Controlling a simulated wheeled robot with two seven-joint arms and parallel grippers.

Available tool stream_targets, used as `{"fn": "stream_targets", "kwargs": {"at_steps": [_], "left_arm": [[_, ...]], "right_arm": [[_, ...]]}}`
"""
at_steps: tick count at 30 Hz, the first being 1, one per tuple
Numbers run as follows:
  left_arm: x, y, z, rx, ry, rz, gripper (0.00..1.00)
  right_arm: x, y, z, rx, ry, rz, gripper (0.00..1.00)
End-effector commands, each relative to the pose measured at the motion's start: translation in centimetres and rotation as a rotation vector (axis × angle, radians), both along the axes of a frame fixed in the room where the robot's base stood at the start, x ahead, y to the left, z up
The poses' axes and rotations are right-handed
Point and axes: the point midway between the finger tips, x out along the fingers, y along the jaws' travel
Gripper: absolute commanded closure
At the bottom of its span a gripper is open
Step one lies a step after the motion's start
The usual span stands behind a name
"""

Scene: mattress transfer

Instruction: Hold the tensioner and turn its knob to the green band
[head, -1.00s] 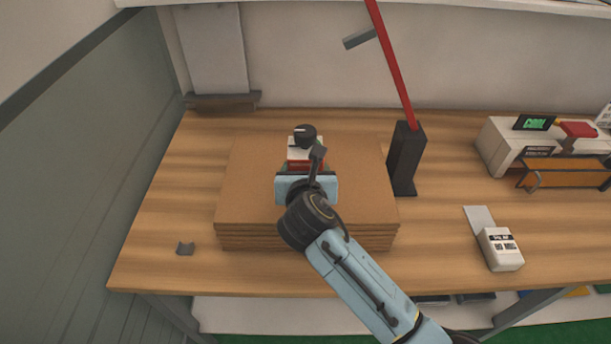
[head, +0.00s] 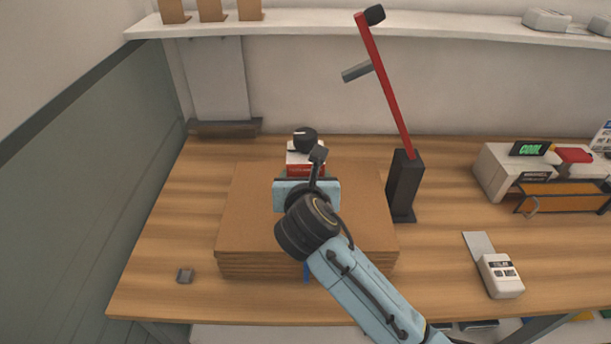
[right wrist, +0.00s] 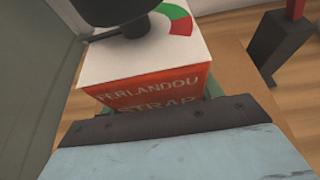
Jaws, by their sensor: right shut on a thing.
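The tensioner (head: 305,159) is a small box with a white top, a red lower part and a black knob (head: 305,140). In the right wrist view, its red face (right wrist: 155,90) carries the lettering "STRAP". A green and red band (right wrist: 178,17) curves on the white top beside the knob (right wrist: 120,18). The knob is cut off by the frame, and I cannot tell where it points on the band. My right gripper (head: 305,178) is shut on the tensioner, holding it upright over the cardboard stack (head: 245,225). My left gripper is not in view.
A black post (head: 403,185) with a raised red lever (head: 385,85) stands right of the stack. A white device (head: 500,275) and an orange rack (head: 560,197) are further right. A shelf (head: 420,28) runs along the wall.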

Motion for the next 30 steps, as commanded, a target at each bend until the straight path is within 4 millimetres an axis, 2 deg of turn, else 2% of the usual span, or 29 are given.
{"fn": "stream_targets", "kwargs": {"at_steps": [30], "left_arm": [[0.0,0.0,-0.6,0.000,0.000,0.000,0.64]], "right_arm": [[0.1,0.0,-2.6,0.001,-0.006,0.001,0.85]]}}
